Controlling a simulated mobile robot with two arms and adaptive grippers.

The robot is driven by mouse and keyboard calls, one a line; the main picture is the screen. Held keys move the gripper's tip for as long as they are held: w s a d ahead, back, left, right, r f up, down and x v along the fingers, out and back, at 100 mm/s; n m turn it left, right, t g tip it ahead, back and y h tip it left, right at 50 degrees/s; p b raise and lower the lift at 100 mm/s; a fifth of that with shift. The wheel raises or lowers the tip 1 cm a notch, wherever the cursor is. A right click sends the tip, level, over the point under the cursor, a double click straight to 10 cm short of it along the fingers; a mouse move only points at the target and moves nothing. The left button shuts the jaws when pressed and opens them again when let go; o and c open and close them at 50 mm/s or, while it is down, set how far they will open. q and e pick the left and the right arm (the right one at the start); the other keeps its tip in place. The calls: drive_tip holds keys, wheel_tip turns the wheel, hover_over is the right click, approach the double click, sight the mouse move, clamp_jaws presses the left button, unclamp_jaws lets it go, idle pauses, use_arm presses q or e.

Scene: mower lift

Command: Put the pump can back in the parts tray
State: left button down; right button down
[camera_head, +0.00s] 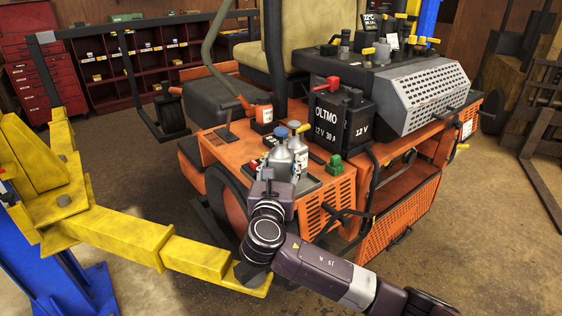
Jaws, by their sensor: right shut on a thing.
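The pump can (280,154) is a grey metal can with a blue top, above the orange deck of the mower. My right gripper (280,171) comes in from below and is shut on it, with a finger on each side. A second grey can (299,147) stands just behind and to the right, with a yellow bit by its top. The dark parts tray (309,184) lies on the deck under and beside the gripper. The gripper hides much of the tray and the can's base, so I cannot tell whether the can touches the tray. My left gripper is not in view.
A green block (334,164) sits on the tray's right side. A black battery (343,117) stands behind it. A yellow lift arm (140,236) reaches in from the left, close to my right wrist.

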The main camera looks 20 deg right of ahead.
drive_tip(key=shift+f, duration=0.1)
drive_tip(key=c, duration=1.4)
unclamp_jaws()
drive_tip(key=shift+f, duration=0.2)
drive_tip(key=o, duration=0.4)
drive_tip(key=shift+r, duration=0.1)
drive_tip(key=shift+c, duration=0.2)
drive_tip(key=shift+r, duration=0.4)
drive_tip(key=b+v, duration=0.3)
drive_tip(key=v, duration=0.9)
drive_tip(key=shift+a, duration=0.1)
